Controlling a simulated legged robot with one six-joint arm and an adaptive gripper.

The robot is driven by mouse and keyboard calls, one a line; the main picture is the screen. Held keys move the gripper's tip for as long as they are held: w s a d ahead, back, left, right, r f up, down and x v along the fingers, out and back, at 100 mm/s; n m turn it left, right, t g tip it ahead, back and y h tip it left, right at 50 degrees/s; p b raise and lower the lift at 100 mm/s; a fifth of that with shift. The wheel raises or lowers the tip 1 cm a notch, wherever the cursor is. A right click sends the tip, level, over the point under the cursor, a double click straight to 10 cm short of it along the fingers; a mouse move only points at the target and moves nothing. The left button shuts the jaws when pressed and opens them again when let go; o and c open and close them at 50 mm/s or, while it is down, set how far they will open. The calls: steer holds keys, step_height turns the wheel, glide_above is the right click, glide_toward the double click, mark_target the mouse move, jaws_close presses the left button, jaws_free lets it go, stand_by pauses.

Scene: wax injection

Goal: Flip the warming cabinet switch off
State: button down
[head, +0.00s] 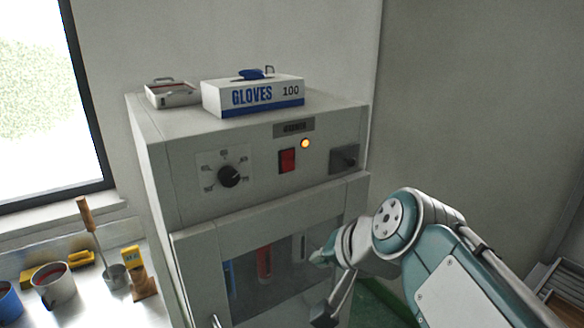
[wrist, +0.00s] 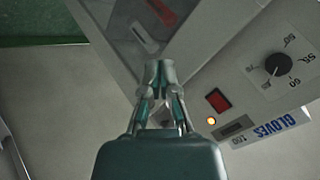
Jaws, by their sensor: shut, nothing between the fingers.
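The grey warming cabinet (head: 195,205) has a red rocker switch (head: 287,160) on its upper front panel, beside a lit amber lamp (head: 305,143). In the wrist view, which is turned over, the red switch (wrist: 217,100) and the glowing lamp (wrist: 211,121) lie to the right of my gripper (wrist: 158,68). My gripper is shut and empty, with its fingertips together. It is apart from the switch, in front of the cabinet's right side. The switch's exact rocker position is too small to tell.
A black dial (head: 229,175) sits left of the switch, and a dark square fitting (head: 344,157) sits right of the lamp. A glove box (head: 253,97) and a metal case (head: 172,93) stand on top. Cups and tools are on the bench (head: 95,300) at left.

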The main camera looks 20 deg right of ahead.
steer(key=w+d+r+m+t, duration=0.2)
steer(key=w+r+m, duration=0.1)
steer(key=r, duration=0.3)
steer(key=w+d+r+m+t+y, duration=0.1)
steer(key=w+d+r+m+t, duration=0.1)
steer(key=w+r+m, duration=0.2)
steer(key=shift+d+r, duration=0.3)
steer(key=shift+r, duration=0.65)
steer(key=shift+w, duration=0.1)
glide_toward(288, 168)
steer(key=x, duration=0.8)
steer(key=shift+w+f, duration=0.1)
steer(key=shift+f, duration=0.05)
